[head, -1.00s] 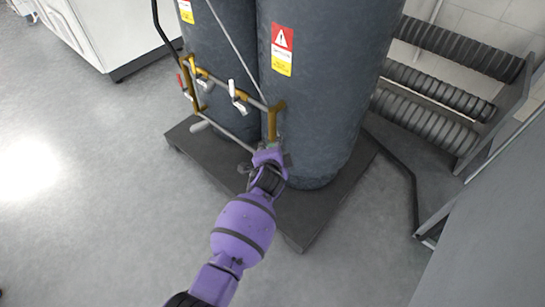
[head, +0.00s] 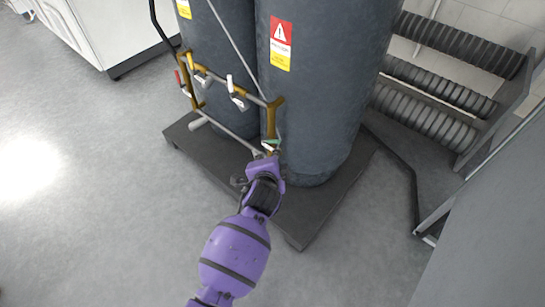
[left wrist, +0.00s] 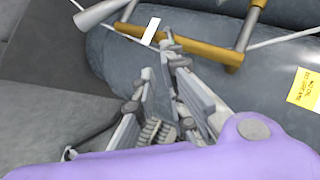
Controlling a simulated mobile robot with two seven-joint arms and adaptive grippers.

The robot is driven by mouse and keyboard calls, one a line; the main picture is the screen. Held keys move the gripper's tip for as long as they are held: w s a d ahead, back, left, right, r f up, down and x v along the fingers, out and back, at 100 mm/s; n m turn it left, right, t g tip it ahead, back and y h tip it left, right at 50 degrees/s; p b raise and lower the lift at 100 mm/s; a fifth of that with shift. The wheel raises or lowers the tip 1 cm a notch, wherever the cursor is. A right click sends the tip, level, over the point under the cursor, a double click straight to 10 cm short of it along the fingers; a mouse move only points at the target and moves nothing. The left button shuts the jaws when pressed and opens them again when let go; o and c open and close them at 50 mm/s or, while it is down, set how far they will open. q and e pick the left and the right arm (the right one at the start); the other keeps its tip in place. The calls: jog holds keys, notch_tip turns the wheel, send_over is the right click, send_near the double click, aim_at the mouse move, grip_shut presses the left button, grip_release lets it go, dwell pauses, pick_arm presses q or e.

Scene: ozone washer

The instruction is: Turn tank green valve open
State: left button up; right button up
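The green valve handle (head: 271,143) is small and sits low on the brass pipework at the front of the right-hand dark tank (head: 322,110). My left gripper (head: 268,154) is right at it, just below, and partly covers that part of the pipe. I cannot tell whether they touch. In the left wrist view the two fingers (left wrist: 160,67) stand a little apart, with nothing clearly held between them. They point toward the brass pipe (left wrist: 205,52) and a white handle (left wrist: 151,31). No green shows clearly in that view. My right gripper is out of view.
A red-handled valve (head: 179,77) and white-handled valves (head: 236,96) sit higher on the pipework. The tanks stand on a dark platform (head: 300,222). A rack of ribbed cylinders (head: 437,88) is at right. The floor at left is clear.

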pick_arm(q)
jog(key=shift+y, duration=0.5)
jog(key=a+f+b, duration=0.1)
jog(key=a+f, duration=0.1)
jog(key=f, duration=0.1)
jog(key=s+a+f+b, duration=0.1)
jog(key=a+f+b, duration=0.1)
jog(key=f, duration=0.1)
jog(key=a+f+b, duration=0.2)
jog(key=f, duration=0.2)
jog(key=shift+s, duration=0.2)
grip_shut()
jog(key=w+a+f+m+t+h+b, duration=0.2)
jog(key=a+f+m+t+b, duration=0.25)
jog(key=f+m+b, duration=0.35)
jog(key=s+d+r+m+h+b, duration=0.4)
jog(key=d+r+m+h, duration=0.4)
jog(key=m, duration=0.6)
jog(key=w+d+r+h, duration=0.1)
jog(key=w+d, duration=0.2)
jog(key=w, duration=0.7)
jog(key=shift+w+d+r+n+g, duration=0.15)
jog(key=shift+r+n+g, duration=0.15)
jog(key=shift+g, duration=0.05)
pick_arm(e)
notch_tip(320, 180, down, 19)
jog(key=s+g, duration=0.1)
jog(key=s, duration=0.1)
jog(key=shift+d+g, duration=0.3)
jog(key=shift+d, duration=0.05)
